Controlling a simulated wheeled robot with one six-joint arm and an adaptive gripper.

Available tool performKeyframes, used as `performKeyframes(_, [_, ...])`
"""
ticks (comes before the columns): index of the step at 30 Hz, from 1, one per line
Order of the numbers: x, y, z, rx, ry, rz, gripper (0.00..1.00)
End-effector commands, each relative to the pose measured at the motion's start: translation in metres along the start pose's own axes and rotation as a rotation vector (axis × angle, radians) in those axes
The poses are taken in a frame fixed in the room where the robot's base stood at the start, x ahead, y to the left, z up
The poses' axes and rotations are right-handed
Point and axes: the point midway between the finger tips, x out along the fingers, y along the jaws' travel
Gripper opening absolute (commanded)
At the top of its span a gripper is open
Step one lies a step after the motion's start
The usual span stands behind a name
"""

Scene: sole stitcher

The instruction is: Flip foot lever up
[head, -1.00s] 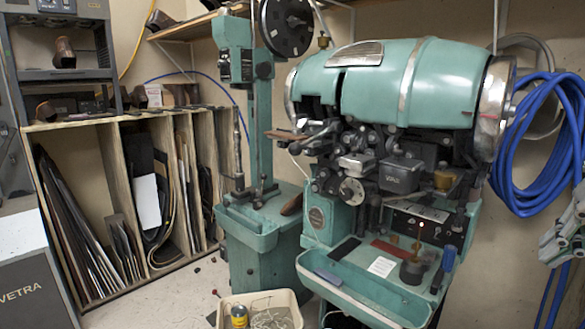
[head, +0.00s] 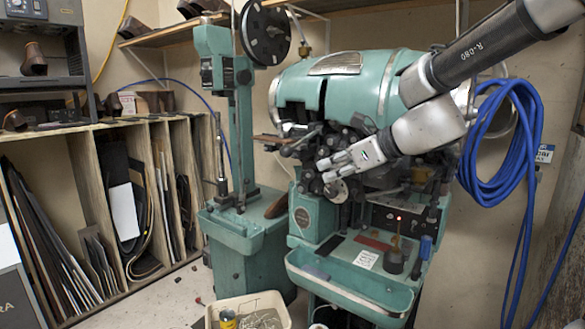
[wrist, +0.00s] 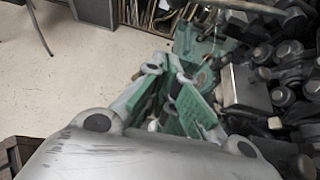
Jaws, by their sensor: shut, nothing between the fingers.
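The sole stitcher (head: 345,100) is a green machine with a rounded drum top and a crowded dark mechanism below. I cannot make out the foot lever in either view; the lower part of the machine is largely below the head view or behind its green tray. My gripper (head: 326,169) is in front of the mechanism, above the tray, pointing left. It is shut and empty. In the wrist view my gripper's fingers (wrist: 167,72) show beside the dark levers and knobs of the mechanism. I cannot tell if they touch it.
The green tray (head: 350,292) juts out at the machine's front. A bin (head: 251,297) with small items stands on the floor to its left. A green column machine (head: 237,225) stands farther left. Blue hose (head: 495,140) hangs at the right. Pale floor (wrist: 70,90) shows clear in the wrist view.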

Motion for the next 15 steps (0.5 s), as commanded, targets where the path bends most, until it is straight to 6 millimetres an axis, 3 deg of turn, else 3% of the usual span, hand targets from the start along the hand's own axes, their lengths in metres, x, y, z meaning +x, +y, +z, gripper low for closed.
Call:
performKeyframes(8, [0.013,0.001,-0.001,-0.002,0.003,0.004,0.00])
performKeyframes(15, [0.060,0.001,-0.002,-0.002,0.004,0.004,0.00])
